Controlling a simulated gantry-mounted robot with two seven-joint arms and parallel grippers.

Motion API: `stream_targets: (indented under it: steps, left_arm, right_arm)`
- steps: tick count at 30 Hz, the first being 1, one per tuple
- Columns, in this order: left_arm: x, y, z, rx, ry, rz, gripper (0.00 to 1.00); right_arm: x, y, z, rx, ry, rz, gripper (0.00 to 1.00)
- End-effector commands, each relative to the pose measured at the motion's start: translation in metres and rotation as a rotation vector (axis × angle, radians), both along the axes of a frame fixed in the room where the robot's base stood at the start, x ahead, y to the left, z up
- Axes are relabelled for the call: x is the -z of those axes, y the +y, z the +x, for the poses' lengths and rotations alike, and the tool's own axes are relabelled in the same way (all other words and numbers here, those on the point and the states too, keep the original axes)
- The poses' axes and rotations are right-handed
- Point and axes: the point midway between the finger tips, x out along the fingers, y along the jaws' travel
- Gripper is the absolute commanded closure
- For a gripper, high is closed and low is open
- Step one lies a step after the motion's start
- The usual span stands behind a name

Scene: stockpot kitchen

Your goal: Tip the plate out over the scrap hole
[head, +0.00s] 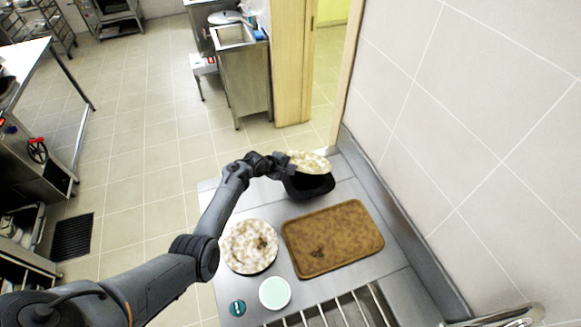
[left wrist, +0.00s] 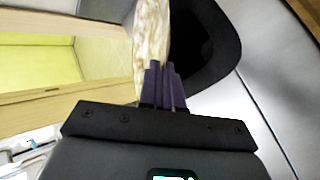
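A cream and brown mottled plate (head: 312,162) is held by my left gripper (head: 289,163) at the far end of the counter. The plate is at the black-rimmed scrap hole (head: 310,188) and hides part of it. In the left wrist view the gripper's fingers (left wrist: 165,85) are closed on the rim of the plate (left wrist: 150,38). There the plate is seen nearly edge-on, steeply tilted, with the dark scrap hole (left wrist: 205,45) beside it. I cannot see whether anything lies on the held plate. My right gripper is not in view.
A second mottled plate (head: 240,262) with dark scraps lies on the steel counter. Beside it is a brown tray (head: 350,240) with a small dark scrap. A mint round dish (head: 275,293), a small teal round item (head: 237,308) and metal bars (head: 340,312) are nearer. A tiled wall bounds the right.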

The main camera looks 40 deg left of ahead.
Motion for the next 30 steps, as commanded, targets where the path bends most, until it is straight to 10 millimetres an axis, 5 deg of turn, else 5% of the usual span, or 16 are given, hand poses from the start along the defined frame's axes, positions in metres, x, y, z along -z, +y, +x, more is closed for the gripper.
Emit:
stream_targets:
  steps: [30]
  left_arm:
    - [0.076,-0.001,-0.005,0.000,-0.362,0.086,1.00]
  right_arm:
    - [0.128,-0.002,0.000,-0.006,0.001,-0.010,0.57]
